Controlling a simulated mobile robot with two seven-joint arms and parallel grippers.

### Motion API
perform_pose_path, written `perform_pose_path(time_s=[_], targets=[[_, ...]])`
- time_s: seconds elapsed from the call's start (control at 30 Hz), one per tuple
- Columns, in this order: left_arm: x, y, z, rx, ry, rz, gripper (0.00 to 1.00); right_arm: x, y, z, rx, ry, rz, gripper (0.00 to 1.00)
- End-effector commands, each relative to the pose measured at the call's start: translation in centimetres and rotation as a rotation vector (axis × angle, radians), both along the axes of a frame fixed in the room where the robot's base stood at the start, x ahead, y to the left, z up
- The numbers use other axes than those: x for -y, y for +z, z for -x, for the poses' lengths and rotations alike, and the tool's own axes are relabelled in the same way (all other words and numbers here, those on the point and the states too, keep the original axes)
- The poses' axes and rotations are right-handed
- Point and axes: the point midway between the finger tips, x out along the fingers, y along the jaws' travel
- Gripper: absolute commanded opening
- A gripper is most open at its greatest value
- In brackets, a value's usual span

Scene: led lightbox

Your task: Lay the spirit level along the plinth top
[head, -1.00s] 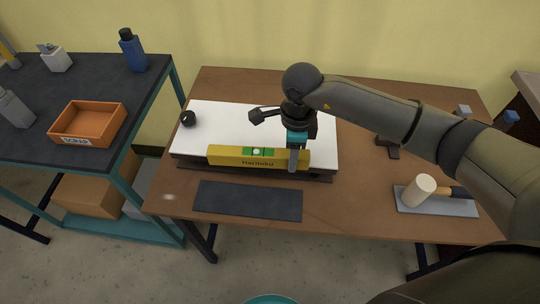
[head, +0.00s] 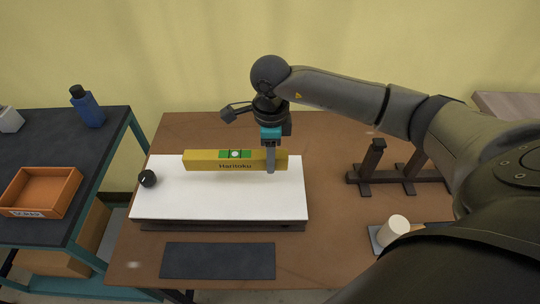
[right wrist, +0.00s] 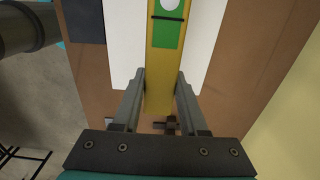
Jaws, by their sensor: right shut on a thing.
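The yellow spirit level (head: 205,160) with a green vial window lies lengthwise, level to the eye, over the back part of the white plinth top (head: 220,200). My right gripper (head: 270,170) is shut on the level near its right end. In the right wrist view the two fingers (right wrist: 160,78) flank the yellow body (right wrist: 163,95), and white plinth surface (right wrist: 122,40) shows on both sides of it. The level looks raised above the plinth, but the gap's size is unclear. My left gripper is out of view.
A black ball knob (head: 148,178) is at the plinth's left edge. A dark mat (head: 218,260) lies in front. A dark rack (head: 400,178) and a pale mallet head (head: 393,231) are to the right. An orange tray (head: 42,190) and blue bottle (head: 88,107) are on the left bench.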

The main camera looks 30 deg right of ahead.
Motion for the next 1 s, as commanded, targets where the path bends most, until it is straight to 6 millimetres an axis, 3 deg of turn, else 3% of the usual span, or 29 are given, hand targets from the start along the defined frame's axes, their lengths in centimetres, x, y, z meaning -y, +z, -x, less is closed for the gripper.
perform_pose_path(time_s=[1.0], targets=[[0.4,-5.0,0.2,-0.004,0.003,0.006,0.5,0.0,-5.8,0.0,0.001,0.0,0.0,0.0]])
